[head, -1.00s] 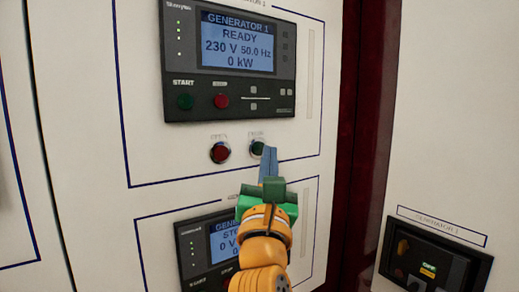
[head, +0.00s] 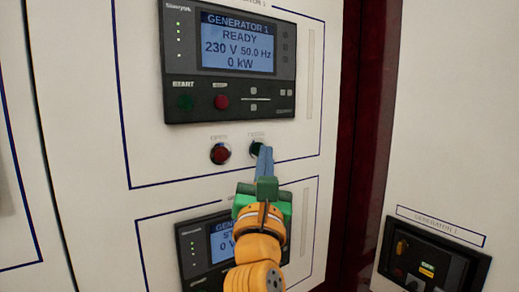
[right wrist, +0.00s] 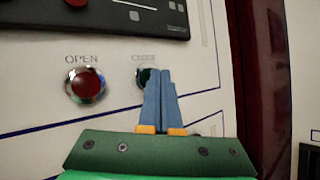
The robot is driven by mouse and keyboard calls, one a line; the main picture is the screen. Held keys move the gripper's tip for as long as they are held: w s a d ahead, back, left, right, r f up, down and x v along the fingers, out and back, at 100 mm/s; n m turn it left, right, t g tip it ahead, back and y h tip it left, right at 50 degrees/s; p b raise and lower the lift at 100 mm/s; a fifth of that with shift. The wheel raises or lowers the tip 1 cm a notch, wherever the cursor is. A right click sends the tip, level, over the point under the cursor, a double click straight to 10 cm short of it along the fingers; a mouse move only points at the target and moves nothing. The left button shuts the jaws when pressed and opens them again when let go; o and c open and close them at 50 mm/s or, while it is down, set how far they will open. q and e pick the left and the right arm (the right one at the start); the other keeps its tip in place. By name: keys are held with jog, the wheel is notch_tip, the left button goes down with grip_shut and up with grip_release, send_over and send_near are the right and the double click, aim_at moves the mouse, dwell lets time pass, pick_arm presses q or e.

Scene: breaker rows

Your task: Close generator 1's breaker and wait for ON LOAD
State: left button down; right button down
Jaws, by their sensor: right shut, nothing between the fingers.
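The generator 1 panel (head: 230,108) reads READY, 230 V, 50.0 Hz, 0 kW. Below it are a red OPEN button (head: 220,154) and a dark green CLOSE button (head: 256,148). My right gripper (head: 265,150) is shut and empty, with its blue fingertips at the CLOSE button. In the right wrist view the fingertips (right wrist: 161,72) overlap the right part of the CLOSE button (right wrist: 144,76); whether they touch it I cannot tell. The red OPEN button (right wrist: 86,86) is clear to their left. My left gripper is not in view.
A second generator panel (head: 190,250) sits below, partly hidden by my right arm. A dark breaker unit (head: 432,262) labelled GENERATOR 1 is on the white cabinet at lower right. The green START button (head: 185,103) and a red button (head: 221,102) are on the upper panel.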

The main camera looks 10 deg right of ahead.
jog(key=shift+w, duration=0.2)
dwell(0.3)
jog(key=shift+s, duration=0.1)
jog(key=shift+s+d, duration=0.2)
jog(key=shift+s, duration=0.4)
jog(key=s, duration=0.1)
jog(key=s+d+p, duration=0.1)
jog(key=s, duration=0.2)
jog(key=shift+s+d+p, duration=0.35)
jog(key=shift+f, duration=0.1)
dwell(0.5)
